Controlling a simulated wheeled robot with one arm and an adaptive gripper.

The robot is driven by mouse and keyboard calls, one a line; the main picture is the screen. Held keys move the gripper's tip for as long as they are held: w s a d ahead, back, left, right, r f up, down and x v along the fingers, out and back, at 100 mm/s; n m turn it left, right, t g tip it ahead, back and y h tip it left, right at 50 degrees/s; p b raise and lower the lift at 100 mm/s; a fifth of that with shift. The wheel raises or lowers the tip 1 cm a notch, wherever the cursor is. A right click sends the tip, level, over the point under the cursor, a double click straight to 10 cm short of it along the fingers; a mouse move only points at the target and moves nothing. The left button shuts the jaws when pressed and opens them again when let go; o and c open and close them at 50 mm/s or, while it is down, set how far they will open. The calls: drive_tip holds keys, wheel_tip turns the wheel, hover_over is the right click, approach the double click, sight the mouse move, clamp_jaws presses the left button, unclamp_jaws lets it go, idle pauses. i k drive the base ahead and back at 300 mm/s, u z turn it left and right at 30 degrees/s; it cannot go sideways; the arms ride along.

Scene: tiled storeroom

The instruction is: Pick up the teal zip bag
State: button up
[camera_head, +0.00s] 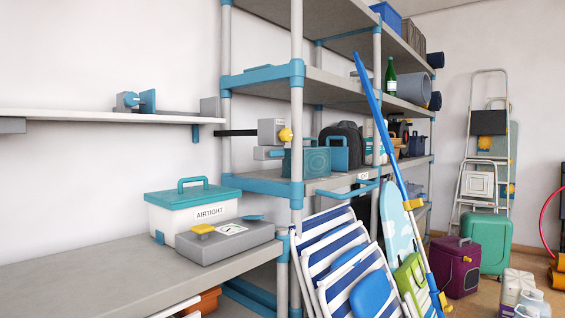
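A teal, box-like item (305,162) with a ring pattern on its front stands on the grey middle shelf (325,181), just behind the teal corner post joint. It may be the teal zip bag, but I cannot make out a zip. A larger green-teal case (482,236) with a top handle stands on the floor at the right, by the ladder. My gripper is not in view.
An airtight box (208,213) and a grey case (224,241) sit on the left counter. Striped folding chairs (345,265) and a blue pole (390,150) lean before the shelves. A dark backpack (345,136) stands behind the teal item. A purple bin (455,266) stands on the floor.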

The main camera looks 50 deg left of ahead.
sight(317, 161)
drive_tip(key=u, duration=0.75)
drive_tip(key=i, duration=1.1)
drive_tip(key=u, duration=1.1)
